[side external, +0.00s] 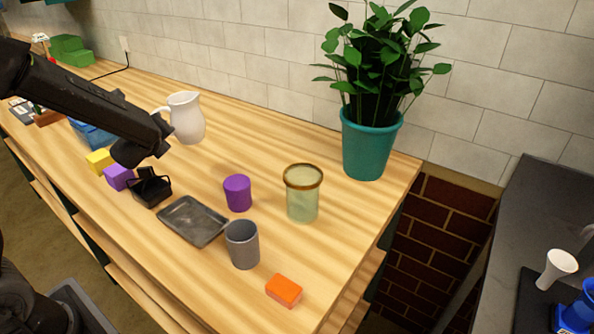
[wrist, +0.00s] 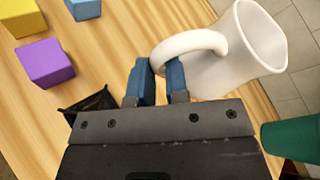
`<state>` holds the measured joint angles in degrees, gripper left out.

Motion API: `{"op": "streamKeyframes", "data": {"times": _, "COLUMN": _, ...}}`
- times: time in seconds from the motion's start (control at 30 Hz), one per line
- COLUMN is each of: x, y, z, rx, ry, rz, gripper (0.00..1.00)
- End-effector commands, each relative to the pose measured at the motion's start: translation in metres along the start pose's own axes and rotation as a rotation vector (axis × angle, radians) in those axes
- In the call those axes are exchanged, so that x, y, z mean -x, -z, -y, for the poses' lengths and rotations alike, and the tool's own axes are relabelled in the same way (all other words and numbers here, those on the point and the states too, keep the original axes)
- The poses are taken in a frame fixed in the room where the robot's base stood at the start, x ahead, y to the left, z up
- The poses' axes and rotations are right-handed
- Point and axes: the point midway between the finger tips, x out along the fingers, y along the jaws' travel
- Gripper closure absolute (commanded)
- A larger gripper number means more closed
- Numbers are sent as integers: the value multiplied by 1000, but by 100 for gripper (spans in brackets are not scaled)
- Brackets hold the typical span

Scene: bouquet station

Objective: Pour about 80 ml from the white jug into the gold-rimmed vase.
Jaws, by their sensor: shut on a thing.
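The white jug (side external: 187,118) stands upright at the back of the wooden table, towards the wall. In the wrist view the jug (wrist: 240,55) is at the upper right, its mouth towards the right. My gripper (wrist: 160,70) is shut on the jug's handle, with one blue finger on each side of it. In the side view my gripper (side external: 161,124) is at the jug's left. I cannot tell whether the jug's base touches the table. The gold-rimmed vase (side external: 302,195), pale green and see-through, stands upright to the right and nearer the front, apart from the jug.
A purple cup (side external: 238,194), a grey cup (side external: 242,246) and a grey tray (side external: 193,221) stand near the vase. A potted plant (side external: 368,150) is behind it. An orange block (side external: 284,290), a black holder (side external: 150,188) and purple (side external: 118,177) and yellow (side external: 99,161) blocks lie forward.

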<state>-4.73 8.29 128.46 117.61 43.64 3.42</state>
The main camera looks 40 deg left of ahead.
Motion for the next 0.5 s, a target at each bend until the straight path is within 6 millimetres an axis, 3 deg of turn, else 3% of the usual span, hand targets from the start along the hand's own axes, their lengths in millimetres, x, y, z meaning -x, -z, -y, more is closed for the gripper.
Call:
{"op": "streamKeyframes", "data": {"times": 0.23, "x": 59, "y": 55, "z": 35, "rx": -108, "ry": 227, "rz": -163, "gripper": 100}}
{"op": "streamKeyframes", "data": {"times": 0.5, "x": 108, "y": 94, "z": 47, "rx": -191, "ry": 393, "rz": -295, "gripper": 100}}
